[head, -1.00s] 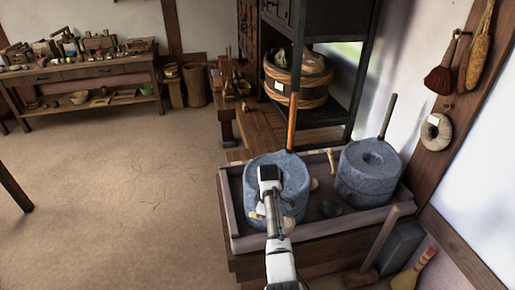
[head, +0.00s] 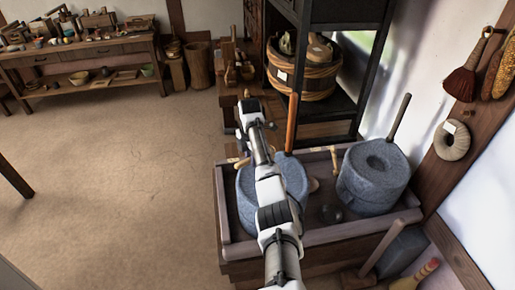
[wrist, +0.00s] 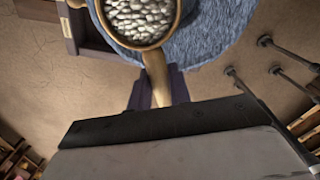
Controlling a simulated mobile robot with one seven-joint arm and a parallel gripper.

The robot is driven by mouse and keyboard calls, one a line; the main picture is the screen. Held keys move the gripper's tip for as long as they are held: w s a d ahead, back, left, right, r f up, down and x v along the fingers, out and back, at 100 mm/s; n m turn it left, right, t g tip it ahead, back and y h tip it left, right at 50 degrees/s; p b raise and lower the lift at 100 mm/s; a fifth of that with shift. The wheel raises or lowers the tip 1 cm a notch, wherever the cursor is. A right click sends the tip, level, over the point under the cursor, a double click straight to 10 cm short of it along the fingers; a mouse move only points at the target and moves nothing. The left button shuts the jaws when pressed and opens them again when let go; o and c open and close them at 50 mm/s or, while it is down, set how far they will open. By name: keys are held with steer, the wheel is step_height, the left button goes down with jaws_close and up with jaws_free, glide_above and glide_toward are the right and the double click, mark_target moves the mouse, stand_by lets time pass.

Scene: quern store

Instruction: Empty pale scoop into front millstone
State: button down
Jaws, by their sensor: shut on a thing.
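In the wrist view, my gripper (wrist: 158,86) is shut on the tan handle of the pale scoop (wrist: 155,68). The scoop's round bowl is full of whitish grains (wrist: 140,18) and its opening faces the camera. The blue-grey front millstone (wrist: 210,45) shows below and to the right of the bowl. In the head view, my arm crosses over this left millstone (head: 294,186), which has an upright orange-brown handle. My wrist is above its far left side. My fingers and the scoop cannot be made out clearly there.
A second grey millstone (head: 374,178) with a dark handle stands to the right. Both stones sit in a wooden tray (head: 331,235). A dark shelf frame (head: 360,80) holding a round basket (head: 303,83) stands behind. The floor to the left is clear.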

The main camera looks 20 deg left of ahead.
steer(key=shift+w, duration=0.2)
steer(key=shift+s+f+b, duration=0.15)
steer(key=shift+f+b, duration=0.2)
steer(key=shift+f, duration=0.05)
steer(key=shift+f+b, duration=2.25)
steer(key=shift+f, duration=0.75)
steer(key=shift+d+r+t+y+p, duration=0.1)
steer(key=shift+r+t+y+p, duration=0.2)
steer(key=shift+y+p, duration=0.15)
steer(key=shift+y+b, duration=0.3)
steer(key=shift+y, duration=0.05)
steer(key=shift+f+h, duration=0.1)
steer(key=shift+h, duration=0.7)
steer(key=shift+r+y+p, duration=0.2)
steer(key=shift+y+p, duration=0.2)
steer(key=shift+p, duration=0.4)
steer(key=shift+y, duration=0.4)
